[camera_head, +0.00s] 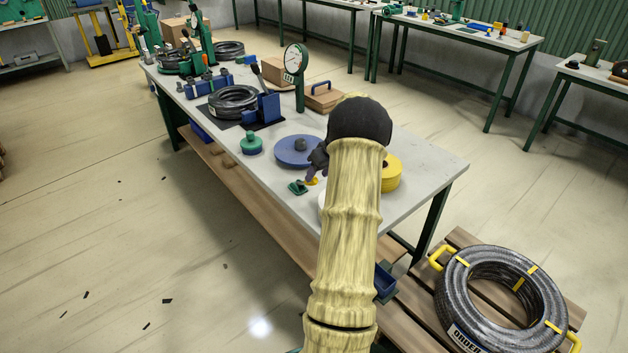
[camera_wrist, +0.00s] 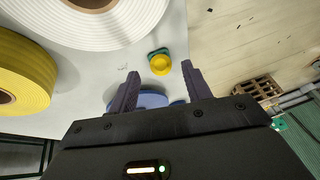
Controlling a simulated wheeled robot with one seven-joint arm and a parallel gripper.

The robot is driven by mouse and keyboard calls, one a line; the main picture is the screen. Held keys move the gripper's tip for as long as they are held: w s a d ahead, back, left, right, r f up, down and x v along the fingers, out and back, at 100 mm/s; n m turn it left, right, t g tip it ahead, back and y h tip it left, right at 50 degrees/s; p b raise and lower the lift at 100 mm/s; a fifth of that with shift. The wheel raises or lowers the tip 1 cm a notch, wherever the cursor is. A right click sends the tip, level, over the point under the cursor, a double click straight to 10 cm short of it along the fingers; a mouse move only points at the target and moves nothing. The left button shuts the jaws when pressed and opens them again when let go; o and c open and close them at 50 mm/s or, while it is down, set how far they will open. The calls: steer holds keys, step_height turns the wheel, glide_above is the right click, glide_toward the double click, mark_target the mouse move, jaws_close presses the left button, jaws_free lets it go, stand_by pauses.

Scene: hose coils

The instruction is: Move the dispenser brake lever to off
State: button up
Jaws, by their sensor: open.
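A blue upright stand (camera_head: 269,107) with a black lever (camera_head: 258,78) stands on the grey workbench (camera_head: 430,160), beside a black hose coil (camera_head: 233,100). It looks like the dispenser and its brake lever. The lever leans up and to the left; its setting cannot be read. My gripper (camera_head: 313,172) is over the near part of the bench, well apart from the lever. In the wrist view its two dark fingers (camera_wrist: 160,72) are spread with nothing between them. The lever does not show in the wrist view.
Near my gripper are a blue disc (camera_head: 296,151), a yellow button on a green base (camera_wrist: 160,62), a yellow roll (camera_wrist: 28,70) and a white roll (camera_wrist: 110,30). A green-post dial gauge (camera_head: 295,65) stands right of the lever. A large hose coil (camera_head: 500,295) lies on a pallet.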

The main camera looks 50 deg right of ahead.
mark_target(315, 178)
steer(key=x, duration=0.4)
steer(key=shift+w+f, duration=0.1)
steer(key=shift+f, duration=0.05)
jaws_close()
